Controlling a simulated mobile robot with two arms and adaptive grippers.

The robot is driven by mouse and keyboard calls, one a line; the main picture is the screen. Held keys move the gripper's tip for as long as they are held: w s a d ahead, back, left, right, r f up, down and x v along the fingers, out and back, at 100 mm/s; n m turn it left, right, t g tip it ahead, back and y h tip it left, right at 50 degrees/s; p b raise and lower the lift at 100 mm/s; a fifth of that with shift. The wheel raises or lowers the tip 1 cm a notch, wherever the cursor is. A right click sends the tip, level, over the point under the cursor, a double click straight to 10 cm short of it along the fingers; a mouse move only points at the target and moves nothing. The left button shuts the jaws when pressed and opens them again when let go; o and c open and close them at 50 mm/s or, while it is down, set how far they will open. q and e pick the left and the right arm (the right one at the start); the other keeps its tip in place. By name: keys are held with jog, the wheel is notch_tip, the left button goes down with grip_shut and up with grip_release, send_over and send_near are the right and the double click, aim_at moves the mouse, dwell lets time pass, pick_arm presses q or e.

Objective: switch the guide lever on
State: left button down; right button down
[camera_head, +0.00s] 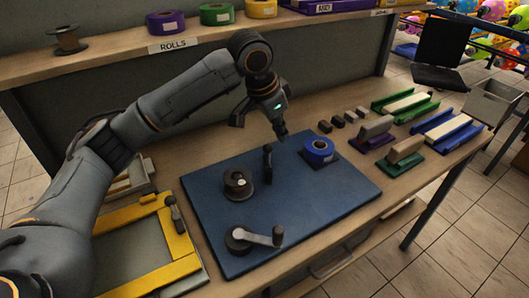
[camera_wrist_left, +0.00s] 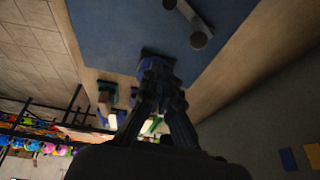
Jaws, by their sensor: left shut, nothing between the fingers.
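A small dark lever (camera_head: 267,163) stands upright near the middle of the blue board (camera_head: 215,215); it looks like the guide lever. A dark bar with a round end (camera_wrist_left: 197,30) shows over the board in the left wrist view; it is probably this lever. My left gripper (camera_head: 281,135) is shut and empty, pointing down just behind and to the right of the lever, apart from it in the picture. My right gripper is not in view.
A yellow frame (camera_head: 180,245) lies to the left. Several stamps and trays (camera_head: 404,150) stand right. A shelf with rolls (camera_head: 165,22) runs behind.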

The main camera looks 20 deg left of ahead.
aim_at(268, 157)
pick_arm(q)
jog(key=shift+s+r+g, duration=0.15)
jog(key=shift+s+g, duration=0.15)
jog(key=shift+s, duration=0.15)
jog(key=p+x, duration=0.1)
jog(key=x, duration=0.9)
jog(key=s+a, duration=0.1)
jog(key=s+a+p, duration=0.1)
jog(key=shift+s+a, duration=0.1)
jog(key=shift+s, duration=0.2)
jog(key=shift+s+a, duration=0.2)
jog(key=shift+s, duration=0.15)
jog(key=shift+w+d, duration=0.1)
